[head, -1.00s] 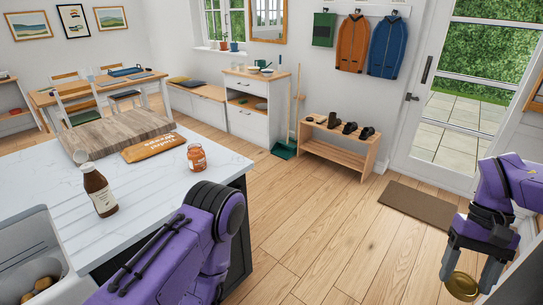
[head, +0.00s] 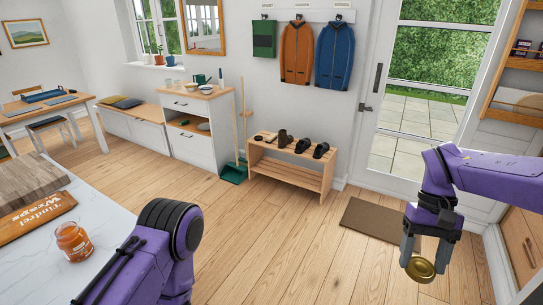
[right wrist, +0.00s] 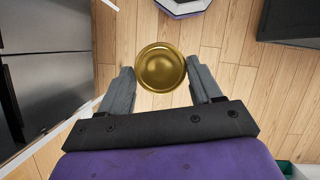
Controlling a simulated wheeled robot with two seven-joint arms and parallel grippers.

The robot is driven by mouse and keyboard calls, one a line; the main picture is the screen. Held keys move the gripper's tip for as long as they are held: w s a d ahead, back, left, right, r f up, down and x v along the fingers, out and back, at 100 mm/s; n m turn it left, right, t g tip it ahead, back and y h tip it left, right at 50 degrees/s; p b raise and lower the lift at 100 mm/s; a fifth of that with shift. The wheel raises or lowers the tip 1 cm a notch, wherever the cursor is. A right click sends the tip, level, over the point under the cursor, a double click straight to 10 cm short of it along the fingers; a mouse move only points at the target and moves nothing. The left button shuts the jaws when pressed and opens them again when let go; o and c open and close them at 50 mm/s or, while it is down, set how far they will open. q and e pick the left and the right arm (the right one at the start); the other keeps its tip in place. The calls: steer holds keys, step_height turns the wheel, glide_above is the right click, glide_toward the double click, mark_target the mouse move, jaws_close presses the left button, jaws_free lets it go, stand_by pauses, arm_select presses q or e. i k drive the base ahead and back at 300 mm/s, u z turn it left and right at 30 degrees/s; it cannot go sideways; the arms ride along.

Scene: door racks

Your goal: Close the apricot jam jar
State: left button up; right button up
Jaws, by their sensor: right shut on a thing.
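The apricot jam jar (head: 73,241) stands upright on the white counter at the lower left of the head view, with orange contents and no lid on top. My right gripper (head: 420,262) is at the right of the head view, in the air over the floor, far from the jar. It is shut on a round gold lid (head: 419,270). In the right wrist view the lid (right wrist: 160,68) sits between the two grey fingertips. My left arm comes in at the bottom of the head view, right of the counter, but its gripper is not visible.
A wooden board (head: 24,180) and an orange-brown packet (head: 37,216) lie on the counter (head: 100,225) by the jar. A shoe rack (head: 292,170), a doormat (head: 377,220) and a glass door stand beyond. Open wooden floor lies between the counter and my right gripper.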

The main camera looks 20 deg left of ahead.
mark_target(74, 243)
steer(key=i, duration=0.75)
steer(key=u, duration=2.5)
